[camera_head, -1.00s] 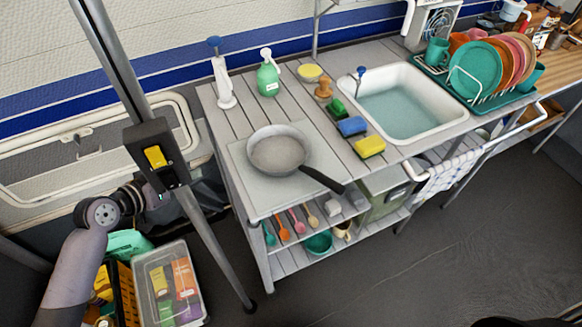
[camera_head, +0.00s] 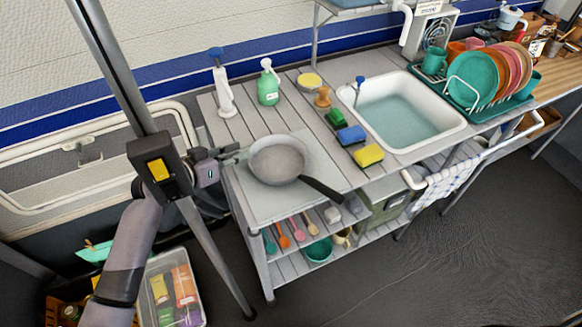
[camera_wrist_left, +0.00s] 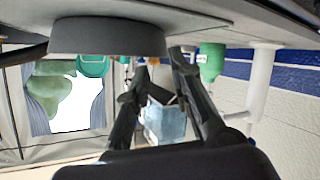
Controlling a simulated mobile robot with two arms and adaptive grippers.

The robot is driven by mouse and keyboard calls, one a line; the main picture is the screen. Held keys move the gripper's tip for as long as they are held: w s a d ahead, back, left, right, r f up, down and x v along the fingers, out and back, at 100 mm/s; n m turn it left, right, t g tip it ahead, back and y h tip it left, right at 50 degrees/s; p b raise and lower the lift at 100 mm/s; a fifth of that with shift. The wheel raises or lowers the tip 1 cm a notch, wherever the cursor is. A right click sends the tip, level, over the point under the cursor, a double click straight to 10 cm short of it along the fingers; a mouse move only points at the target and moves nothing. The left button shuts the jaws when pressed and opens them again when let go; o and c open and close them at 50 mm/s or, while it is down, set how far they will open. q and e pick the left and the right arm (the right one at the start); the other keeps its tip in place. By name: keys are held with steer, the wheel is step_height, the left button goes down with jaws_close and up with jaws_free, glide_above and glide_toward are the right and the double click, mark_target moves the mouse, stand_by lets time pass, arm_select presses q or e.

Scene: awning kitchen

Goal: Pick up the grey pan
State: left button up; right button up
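The grey pan (camera_head: 277,160) sits upright on a light board on the left part of the counter, its dark handle pointing to the lower right. My left gripper (camera_head: 236,157) is at the pan's left side, close to its rim; I cannot tell whether it touches. In the left wrist view the picture is turned over, and the pan (camera_wrist_left: 107,37) shows as a dark wall beside the fingers. The two fingers of my left gripper (camera_wrist_left: 161,64) stand apart with nothing held between them. My right gripper is in neither view.
A white dispenser (camera_head: 223,92) and green spray bottle (camera_head: 268,84) stand behind the pan. Sponges (camera_head: 352,135) and the sink (camera_head: 405,115) lie to its right. A metal post (camera_head: 140,90) stands left of the counter. The shelf below holds utensils.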

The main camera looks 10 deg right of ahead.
mark_target(263, 144)
arm_select(q)
steer(key=shift+p+x, duration=0.6)
steer(key=shift+x, duration=2.05)
steer(key=shift+a+f, duration=0.15)
steer(key=shift+a, duration=0.05)
jaws_close()
